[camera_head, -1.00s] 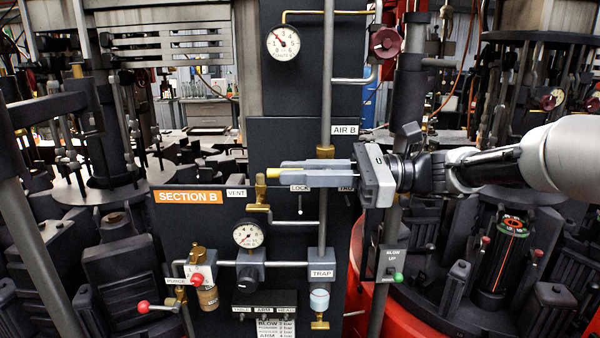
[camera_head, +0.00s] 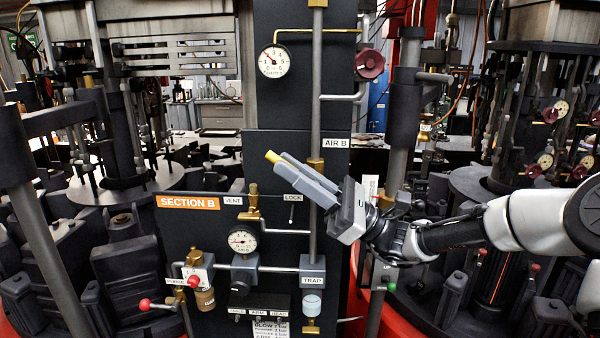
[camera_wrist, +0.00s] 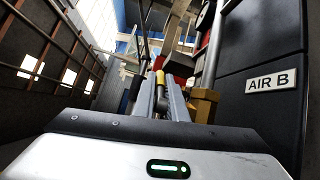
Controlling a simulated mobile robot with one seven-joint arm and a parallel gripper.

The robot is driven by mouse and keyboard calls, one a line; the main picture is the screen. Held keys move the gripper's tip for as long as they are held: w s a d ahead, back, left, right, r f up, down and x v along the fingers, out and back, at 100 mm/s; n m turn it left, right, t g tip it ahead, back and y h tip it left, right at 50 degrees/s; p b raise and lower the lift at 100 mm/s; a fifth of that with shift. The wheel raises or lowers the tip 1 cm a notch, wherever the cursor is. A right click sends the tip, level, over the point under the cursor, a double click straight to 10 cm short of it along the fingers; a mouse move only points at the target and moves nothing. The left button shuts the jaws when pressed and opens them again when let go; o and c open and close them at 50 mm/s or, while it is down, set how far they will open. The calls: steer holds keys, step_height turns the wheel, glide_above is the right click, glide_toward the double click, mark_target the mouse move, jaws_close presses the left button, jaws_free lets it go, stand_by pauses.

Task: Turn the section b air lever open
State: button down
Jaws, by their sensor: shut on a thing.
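The section B air lever shows as a yellow handle tip (camera_head: 272,157) at the end of my gripper (camera_head: 267,164). My gripper is shut on the lever and slants up to the left. In the wrist view the yellow lever tip (camera_wrist: 160,77) lies between the two grey fingers. The brass valve body (camera_head: 316,164) sits on the vertical pipe below the AIR B label (camera_head: 336,143); it also shows in the wrist view (camera_wrist: 203,104). The fingers hide the rest of the lever.
The panel carries an orange SECTION B label (camera_head: 188,202), a brass vent valve (camera_head: 251,203), a lower gauge (camera_head: 243,239) and an upper gauge (camera_head: 273,61). A dark red handwheel (camera_head: 369,64) is at upper right. The LOCK label (camera_head: 293,198) is just below my gripper.

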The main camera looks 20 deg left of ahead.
steer(key=shift+d+r+y, duration=0.2)
steer(key=shift+r+y, duration=0.05)
steer(key=shift+y, duration=0.55)
steer(key=shift+g, duration=0.3)
steer(key=c, duration=2.1)
jaws_free()
steer(key=shift+w+d, duration=0.1)
steer(key=b+v, duration=0.2)
steer(key=v, duration=1.5)
steer(key=shift+f, duration=0.25)
